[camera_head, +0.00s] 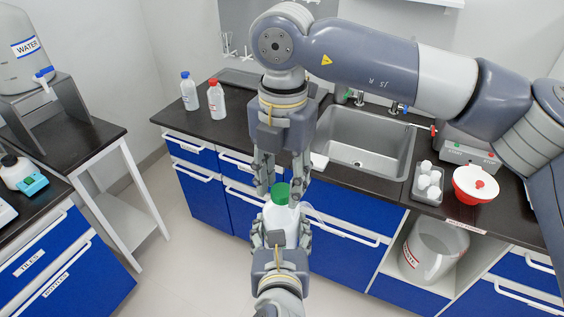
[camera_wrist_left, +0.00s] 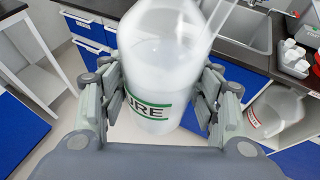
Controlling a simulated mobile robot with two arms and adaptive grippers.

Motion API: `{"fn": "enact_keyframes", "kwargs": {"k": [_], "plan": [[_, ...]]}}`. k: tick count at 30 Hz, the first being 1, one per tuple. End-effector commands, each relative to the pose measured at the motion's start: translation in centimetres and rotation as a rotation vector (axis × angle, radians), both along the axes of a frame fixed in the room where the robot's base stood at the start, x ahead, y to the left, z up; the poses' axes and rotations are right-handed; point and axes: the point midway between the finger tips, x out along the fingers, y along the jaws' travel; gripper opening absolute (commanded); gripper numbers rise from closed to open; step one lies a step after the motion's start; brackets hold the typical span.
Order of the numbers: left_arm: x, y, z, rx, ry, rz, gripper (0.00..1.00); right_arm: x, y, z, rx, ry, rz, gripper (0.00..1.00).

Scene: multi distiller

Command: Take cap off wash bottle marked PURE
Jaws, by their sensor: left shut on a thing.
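The wash bottle (camera_head: 279,219) is white and translucent with a green cap (camera_head: 280,190) and a thin bent spout tube on its right. In the left wrist view the bottle (camera_wrist_left: 160,60) shows a green-edged label (camera_wrist_left: 148,109) that reads "URE", its left end hidden by a finger. My left gripper (camera_head: 280,240) is shut on the bottle's body and holds it upright in front of the counter. My right gripper (camera_head: 281,190) points down from above with its fingers apart, one on each side of the cap. Contact with the cap is not clear.
A blue-capped bottle (camera_head: 189,93) and a red-capped bottle (camera_head: 215,99) stand on the counter at the back left. The sink (camera_head: 365,140) is behind the grippers. A stirrer device (camera_head: 466,150), a red-and-white bowl (camera_head: 476,185) and a tray of white items (camera_head: 428,183) are at right.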

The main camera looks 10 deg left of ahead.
Motion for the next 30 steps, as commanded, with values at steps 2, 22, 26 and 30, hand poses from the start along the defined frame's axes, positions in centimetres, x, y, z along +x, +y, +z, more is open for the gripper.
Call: {"fn": "enact_keyframes", "kwargs": {"k": [2,22,26,30], "plan": [[0.03,0.0,0.14,-0.001,-0.003,-0.001,0.44,-0.02,-0.01,-0.51,0.0,0.0,0.0,0.38],[0.02,-0.01,0.13,-0.001,-0.003,-0.001,0.44,-0.01,0.01,-0.78,0.001,0.0,0.004,0.0],[0.02,-0.01,0.13,-0.001,-0.003,-0.001,0.44,-0.02,0.01,-0.77,0.003,-0.001,0.084,0.0],[0.02,-0.02,0.13,-0.001,-0.003,-0.001,0.44,-0.03,0.02,-0.76,0.007,-0.002,0.309,0.0]]}}
